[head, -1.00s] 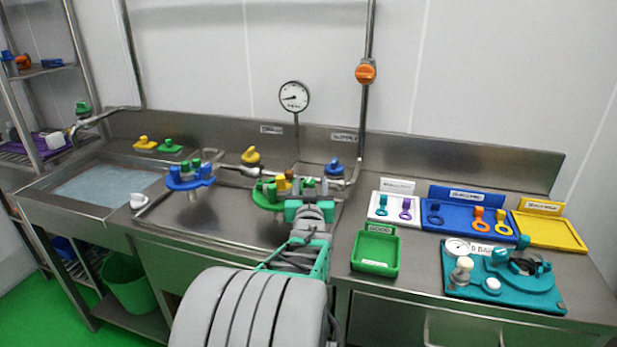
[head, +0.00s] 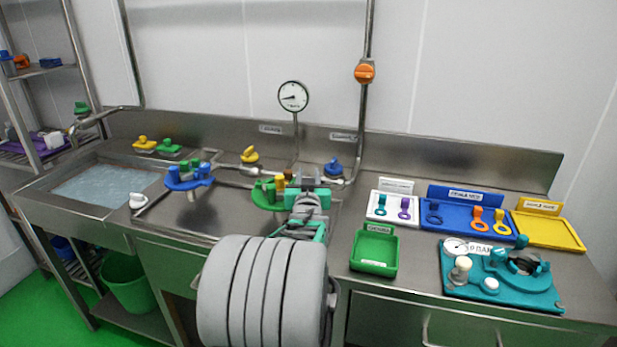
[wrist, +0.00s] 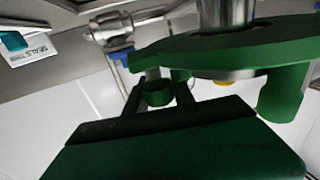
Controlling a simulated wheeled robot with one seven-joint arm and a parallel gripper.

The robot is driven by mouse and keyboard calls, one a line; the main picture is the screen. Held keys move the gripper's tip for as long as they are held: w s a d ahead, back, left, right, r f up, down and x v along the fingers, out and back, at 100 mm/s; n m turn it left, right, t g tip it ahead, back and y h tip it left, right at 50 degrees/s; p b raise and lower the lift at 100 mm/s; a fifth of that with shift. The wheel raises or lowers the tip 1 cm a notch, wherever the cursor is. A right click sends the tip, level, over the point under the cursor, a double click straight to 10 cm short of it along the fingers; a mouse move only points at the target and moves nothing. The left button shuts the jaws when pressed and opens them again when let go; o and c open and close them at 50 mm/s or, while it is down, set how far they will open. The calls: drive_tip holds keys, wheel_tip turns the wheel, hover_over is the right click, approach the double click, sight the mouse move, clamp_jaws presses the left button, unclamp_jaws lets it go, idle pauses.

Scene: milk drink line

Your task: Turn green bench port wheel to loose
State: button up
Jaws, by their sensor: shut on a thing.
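The green bench port (head: 264,197) stands on the steel bench, with green, yellow and brown parts on top; my gripper partly covers its right side. In the wrist view its green disc (wrist: 225,52) spans the upper right, with a thick green peg (wrist: 284,95) hanging below. My gripper (head: 309,181) is at the right side of the port. In the wrist view my gripper (wrist: 160,80) is shut on a small green piece (wrist: 158,94) beneath the disc, which appears to be part of the green wheel. The exact finger contact is dark and partly hidden.
A blue port (head: 188,182) stands to the left, beside the sink (head: 105,187). A blue valve (head: 334,167) and pipes are close behind my gripper. A green tray (head: 375,251), other coloured trays and a teal fixture (head: 500,278) occupy the right bench.

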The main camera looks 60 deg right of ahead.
clamp_jaws()
drive_tip(key=shift+f+n+t+b, duration=0.2)
drive_tip(key=shift+n+t+b, duration=0.15)
drive_tip(key=shift+b, duration=0.4)
drive_tip(key=b, duration=0.1)
drive_tip(key=n+t+y+b, duration=0.1)
drive_tip(key=shift+f+t+b, duration=0.2)
drive_tip(key=shift+t+b, duration=0.05)
drive_tip(key=shift+b, duration=0.05)
drive_tip(key=n+t+y+b, duration=0.1)
drive_tip(key=b, duration=0.1)
drive_tip(key=n+t+y+b, duration=0.1)
drive_tip(key=b, duration=0.1)
drive_tip(key=shift+w+a+f+t+b, duration=0.2)
drive_tip(key=shift+t+b, duration=0.1)
drive_tip(key=shift+b, duration=0.1)
drive_tip(key=t+y, duration=0.1)
drive_tip(key=n+y+b, duration=0.1)
drive_tip(key=n+t+y+b, duration=0.1)
drive_tip(key=shift+w+a+r+n+t, duration=0.15)
drive_tip(key=shift+w+r+n+t, duration=0.1)
drive_tip(key=shift+r+t, duration=0.1)
drive_tip(key=shift+w+a+r+n+t+y, duration=0.1)
drive_tip(key=shift+a+n+t+y, duration=0.1)
drive_tip(key=shift+n+t+y, duration=0.45)
drive_tip(key=shift+w+a+r+n+t+y, duration=0.1)
drive_tip(key=shift+a+n+t+y, duration=0.1)
drive_tip(key=shift+n+y, duration=0.7)
drive_tip(key=shift+y, duration=0.45)
